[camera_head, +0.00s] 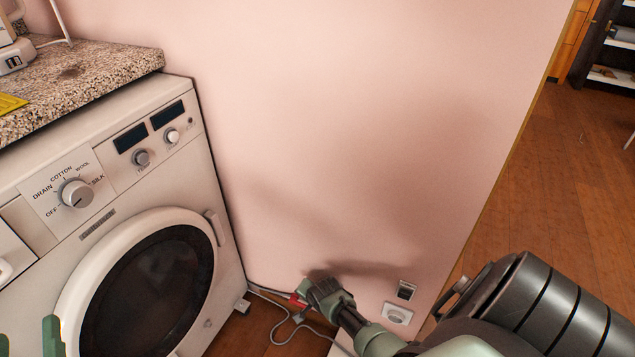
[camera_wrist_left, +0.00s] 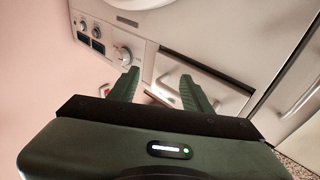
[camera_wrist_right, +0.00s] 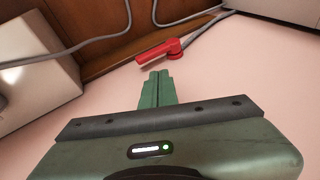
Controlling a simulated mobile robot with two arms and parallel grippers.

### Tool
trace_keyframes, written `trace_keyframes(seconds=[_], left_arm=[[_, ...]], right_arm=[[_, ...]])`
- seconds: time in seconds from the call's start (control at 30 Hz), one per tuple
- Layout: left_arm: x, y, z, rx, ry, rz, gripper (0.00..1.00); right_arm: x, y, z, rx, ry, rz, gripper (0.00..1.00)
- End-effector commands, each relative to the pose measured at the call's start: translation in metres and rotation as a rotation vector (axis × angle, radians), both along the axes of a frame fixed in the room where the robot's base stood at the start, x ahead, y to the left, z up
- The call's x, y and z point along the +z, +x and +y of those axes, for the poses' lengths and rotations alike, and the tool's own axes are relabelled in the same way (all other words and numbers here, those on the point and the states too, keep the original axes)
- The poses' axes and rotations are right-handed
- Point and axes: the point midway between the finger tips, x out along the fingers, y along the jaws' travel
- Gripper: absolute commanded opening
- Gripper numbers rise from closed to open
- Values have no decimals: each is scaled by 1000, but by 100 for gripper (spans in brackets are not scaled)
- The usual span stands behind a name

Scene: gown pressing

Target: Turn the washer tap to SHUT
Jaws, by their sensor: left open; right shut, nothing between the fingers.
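The red tap handle (camera_wrist_right: 158,52) shows in the right wrist view, low on the pink wall, with a grey hose running from its right end. In the head view only a small red part of the tap (camera_head: 296,300) shows beside my right gripper (camera_head: 312,290); the rest is hidden. My right gripper (camera_wrist_right: 158,74) is shut and empty, its tips just short of the red handle with a small gap apparent. My left gripper (camera_wrist_left: 160,84) is open and empty in front of the washing machine (camera_wrist_left: 135,28).
The washing machine (camera_head: 186,92) stands left of the tap under a granite counter (camera_head: 90,75). Cables (camera_head: 285,323) lie on the floor below the tap. A wall socket (camera_head: 397,314) and switch (camera_head: 406,290) sit to its right. Open wooden floor (camera_head: 540,170) lies beyond the wall's edge.

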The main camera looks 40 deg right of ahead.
Motion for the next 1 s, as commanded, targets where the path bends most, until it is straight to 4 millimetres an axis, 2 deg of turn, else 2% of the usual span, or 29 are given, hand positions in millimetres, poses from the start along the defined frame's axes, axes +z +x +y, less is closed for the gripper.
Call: trace_keyframes(seconds=[0.23,0.47,0.7,1.0], left_arm=[[-53,-2,8,18,74,285,49],[-103,-20,20,34,139,551,49],[-148,-56,36,52,202,827,49],[-186,-115,57,72,270,1148,49]], right_arm=[[18,-11,3,0,1,1,0],[32,-20,4,-1,1,1,0],[48,-31,6,0,1,1,0],[67,-43,9,0,1,2,0]])
